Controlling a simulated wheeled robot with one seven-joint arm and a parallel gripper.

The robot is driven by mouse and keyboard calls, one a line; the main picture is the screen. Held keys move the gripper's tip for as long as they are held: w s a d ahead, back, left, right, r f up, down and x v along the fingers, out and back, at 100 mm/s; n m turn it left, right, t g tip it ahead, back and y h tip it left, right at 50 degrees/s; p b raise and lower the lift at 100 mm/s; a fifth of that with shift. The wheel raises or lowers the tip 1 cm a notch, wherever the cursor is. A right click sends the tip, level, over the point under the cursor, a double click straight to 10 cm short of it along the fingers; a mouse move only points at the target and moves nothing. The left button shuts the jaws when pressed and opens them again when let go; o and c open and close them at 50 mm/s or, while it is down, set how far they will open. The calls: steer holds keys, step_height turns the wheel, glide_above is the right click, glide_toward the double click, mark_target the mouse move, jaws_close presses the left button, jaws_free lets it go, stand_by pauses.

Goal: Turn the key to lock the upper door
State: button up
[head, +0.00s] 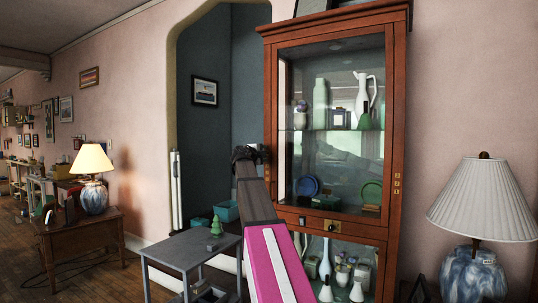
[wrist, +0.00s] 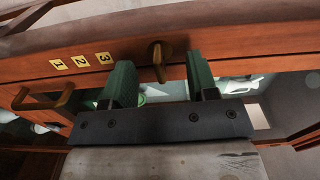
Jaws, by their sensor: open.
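The wooden cabinet (head: 400,120) has a glazed upper door (head: 272,110), which looks closed in the head view. A brass key or key-like knob (wrist: 157,50) stands out from a wooden rail of the cabinet in the wrist view. My gripper (wrist: 161,72) is open, with one green finger on each side of that brass piece in the picture. Gaps show on both sides, and I see no contact. I cannot tell whether the fingertips reach its depth. In the head view, the end of my arm is dark and its fingers are unclear.
A brass handle (wrist: 42,100) and yellow number labels (wrist: 82,61) lie left of my gripper. Glass shelves hold a white jug (head: 366,95) and other curios. A grey table (head: 185,248) stands left of my arm, and a lamp (head: 483,200) stands right of the cabinet.

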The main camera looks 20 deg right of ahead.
steer(key=v, duration=1)
steer(key=s+a+f+n+g+y, duration=0.25)
steer(key=f+n, duration=0.25)
steer(key=f, duration=0.8)
steer(key=s+a+f+n+g+y, duration=0.1)
steer(key=s+a+f+n+y, duration=0.2)
steer(key=f, duration=1)
steer(key=s+a+f+n+g+y, duration=0.15)
steer(key=f+n, duration=0.45)
steer(key=f, duration=0.7)
steer(key=s+a+f+n+g+y, duration=0.2)
steer(key=s+a+f+n, duration=0.1)
steer(key=s+f, duration=0.4)
steer(key=s+a+f+n+g+y, duration=0.2)
steer(key=s+a+f+n, duration=0.2)
steer(key=s+f+n, duration=0.2)
steer(key=s+a+f+n+g+y, duration=0.2)
steer(key=s+a+f+n+y, duration=0.1)
steer(key=s+f, duration=0.7)
step_height(320, 180, down, 3)
steer(key=shift+a+f+n, duration=0.1)
steer(key=shift+a+n, duration=0.45)
steer(key=shift+n, duration=0.35)
